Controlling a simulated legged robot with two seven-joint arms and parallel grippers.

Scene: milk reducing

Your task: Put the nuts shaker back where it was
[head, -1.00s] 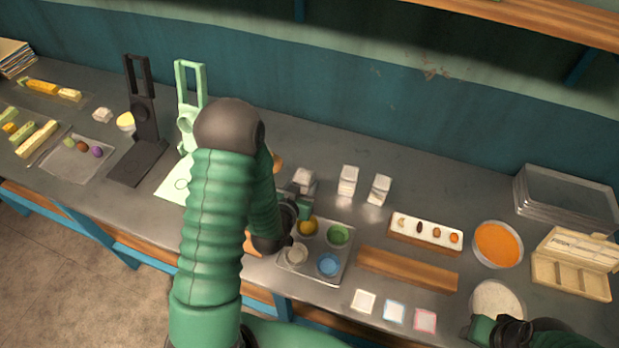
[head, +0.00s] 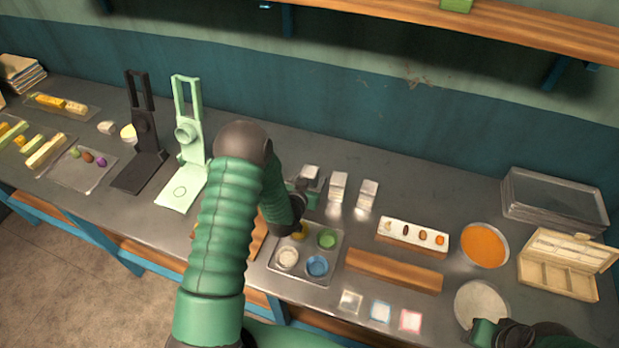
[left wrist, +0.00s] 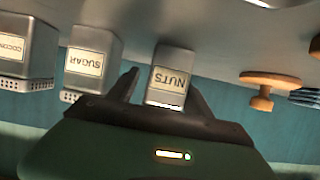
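The nuts shaker (left wrist: 171,75), a small metal box with a "NUTS" label, stands upright at the left end of the shaker row. It also shows in the head view (head: 310,173), partly behind my left gripper (head: 303,190). In the upside-down left wrist view my left gripper (left wrist: 163,95) has its fingers spread on both sides of the shaker, with a visible gap on the left. The shaker's perforated end is hidden by the gripper. My right gripper (head: 487,333) is at the lower right; its fingers are unclear.
The sugar shaker (head: 337,188) and coconut shaker (head: 367,194) stand close to the right. A metal tray (head: 331,273) with several coloured cups lies in front. A wooden block (head: 394,271) and a white insert tray (head: 413,234) lie further right.

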